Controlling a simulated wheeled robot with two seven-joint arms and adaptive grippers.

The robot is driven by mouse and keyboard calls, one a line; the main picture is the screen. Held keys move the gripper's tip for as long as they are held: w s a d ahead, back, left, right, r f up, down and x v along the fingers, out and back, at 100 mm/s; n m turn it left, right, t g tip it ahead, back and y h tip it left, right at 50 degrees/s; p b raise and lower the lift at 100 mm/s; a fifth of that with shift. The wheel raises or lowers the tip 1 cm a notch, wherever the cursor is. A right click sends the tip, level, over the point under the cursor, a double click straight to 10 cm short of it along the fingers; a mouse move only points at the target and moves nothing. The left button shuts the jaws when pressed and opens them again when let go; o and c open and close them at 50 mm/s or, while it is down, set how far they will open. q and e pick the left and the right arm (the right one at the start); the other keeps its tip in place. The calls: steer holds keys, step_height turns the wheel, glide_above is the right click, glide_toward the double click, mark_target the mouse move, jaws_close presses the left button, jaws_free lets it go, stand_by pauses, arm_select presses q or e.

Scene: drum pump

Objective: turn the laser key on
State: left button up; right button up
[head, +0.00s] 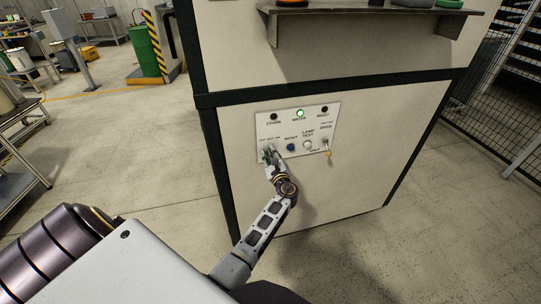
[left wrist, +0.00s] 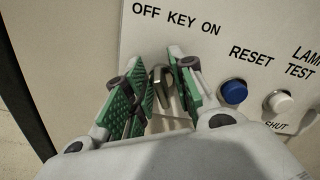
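The white control panel (head: 314,126) is on the front of a beige cabinet. The laser key (left wrist: 161,86), a metal key, sits in the panel below the label "OFF KEY ON" in the left wrist view. My left gripper (left wrist: 153,82) has its green-padded fingers apart, one on each side of the key. I see gaps between key and pads, so it does not look gripped. In the head view my left gripper (head: 268,154) is at the panel's lower left and hides the key. My right gripper is in neither view.
Right of the key are a blue RESET button (left wrist: 233,92) and a white LAMP TEST button (left wrist: 281,102). A switch with a yellowish tag (head: 329,154) is further right. The middle indicator lamp (head: 300,113) glows green; the outer two are dark. A shelf (head: 372,14) juts out above.

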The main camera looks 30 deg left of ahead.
arm_select(q)
steer(key=shift+m+p, duration=0.3)
steer(key=shift+m, duration=0.2)
steer(key=shift+m+p, duration=0.3)
steer(key=shift+m, duration=0.9)
steer(key=m, duration=0.4)
steer(key=shift+w+d, duration=0.15)
steer(key=shift+d+m, duration=0.1)
steer(key=shift+m, duration=2.2)
steer(key=o, duration=0.6)
steer(key=shift+w, duration=0.1)
steer(key=shift+d, duration=0.1)
